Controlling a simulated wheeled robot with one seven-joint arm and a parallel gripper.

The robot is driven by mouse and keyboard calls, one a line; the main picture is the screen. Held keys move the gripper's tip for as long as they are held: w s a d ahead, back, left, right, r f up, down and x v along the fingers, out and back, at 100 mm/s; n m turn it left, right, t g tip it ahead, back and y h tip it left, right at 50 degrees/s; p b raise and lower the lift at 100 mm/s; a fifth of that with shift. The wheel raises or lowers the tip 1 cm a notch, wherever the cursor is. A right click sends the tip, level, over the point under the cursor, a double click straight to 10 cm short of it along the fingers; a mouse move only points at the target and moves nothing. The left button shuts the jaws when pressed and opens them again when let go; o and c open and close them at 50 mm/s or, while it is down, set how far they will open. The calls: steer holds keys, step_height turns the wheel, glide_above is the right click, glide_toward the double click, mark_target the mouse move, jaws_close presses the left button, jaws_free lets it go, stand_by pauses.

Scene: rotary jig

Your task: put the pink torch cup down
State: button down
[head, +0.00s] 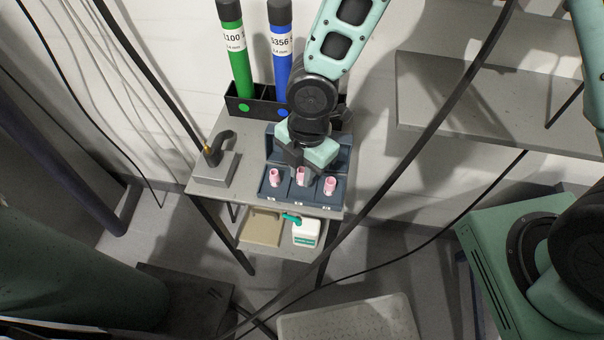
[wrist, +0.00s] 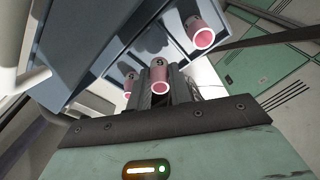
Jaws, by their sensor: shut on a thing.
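My gripper (head: 302,168) is shut on a pink torch cup (head: 302,177), the middle of three pink cups at the blue-grey tray (head: 311,201). In the wrist view the held cup (wrist: 159,74) shows a dark mark like a 9, between the dark fingers (wrist: 158,92). The cup looks upright over the middle section; I cannot tell whether its base touches the tray. A second pink cup (head: 274,177) stands in the left section, and a third (head: 330,186) in the right section. Both also show in the wrist view, one larger (wrist: 202,36) and one partly hidden (wrist: 129,82).
The tray sits on a grey table (head: 225,205). A black rack (head: 240,106) with a green tube (head: 236,60) and a blue tube (head: 281,70) stands behind. A grey block with a dark curved holder (head: 214,168) is at left. A white bottle (head: 305,232) stands on the lower shelf. Cables hang nearby.

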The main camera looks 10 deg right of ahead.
steer(key=shift+f, duration=1.15)
steer(key=shift+f, duration=0.1)
steer(key=c, duration=1.5)
jaws_free()
steer(key=shift+c, duration=0.2)
